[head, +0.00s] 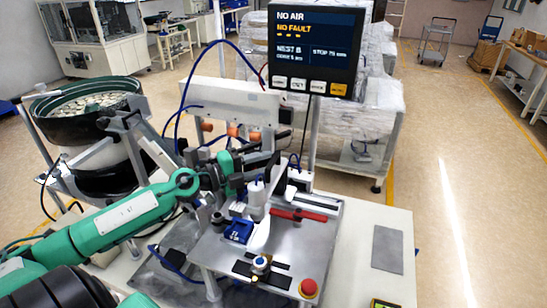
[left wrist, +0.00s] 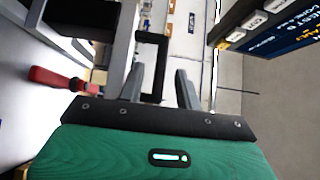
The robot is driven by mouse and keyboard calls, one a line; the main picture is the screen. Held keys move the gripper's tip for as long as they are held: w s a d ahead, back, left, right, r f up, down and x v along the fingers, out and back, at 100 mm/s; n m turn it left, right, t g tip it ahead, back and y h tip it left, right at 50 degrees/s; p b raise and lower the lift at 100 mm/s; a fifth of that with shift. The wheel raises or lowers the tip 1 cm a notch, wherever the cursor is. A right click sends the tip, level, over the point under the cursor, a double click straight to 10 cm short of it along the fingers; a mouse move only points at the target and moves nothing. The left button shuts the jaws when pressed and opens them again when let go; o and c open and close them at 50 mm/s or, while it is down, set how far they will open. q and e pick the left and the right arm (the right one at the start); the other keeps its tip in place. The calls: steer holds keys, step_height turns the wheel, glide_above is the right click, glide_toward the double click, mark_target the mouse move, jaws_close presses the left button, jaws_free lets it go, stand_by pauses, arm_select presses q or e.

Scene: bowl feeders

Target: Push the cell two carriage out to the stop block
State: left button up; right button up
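My left gripper (head: 268,166) reaches in over the steel fixture plate (head: 225,268), near upright grey and black parts. In the left wrist view its two grey fingers (left wrist: 158,88) stand apart, with a black looped frame (left wrist: 152,62) showing in the gap. I cannot tell whether a finger touches this frame. A blue block (head: 238,230) and a red bar (head: 300,214) sit on the plate. I cannot tell for sure which part is the cell two carriage or the stop block, as the arm hides part of the fixture. My right gripper is not in view.
A screen (head: 315,45) reads NO AIR and NO FAULT and stands close behind the fixture. A bowl feeder (head: 85,105) is at the left. The table's right side is mostly clear.

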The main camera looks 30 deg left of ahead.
mark_target(270, 162)
arm_select(q)
steer(key=shift+r+p+x, duration=0.2)
steer(key=shift+p+x, duration=0.4)
steer(key=shift+x, duration=0.55)
steer(key=shift+w+d+f, duration=0.15)
steer(key=shift+w+d, duration=0.2)
steer(key=shift+w, duration=0.15)
steer(key=shift+c, duration=0.2)
jaws_close()
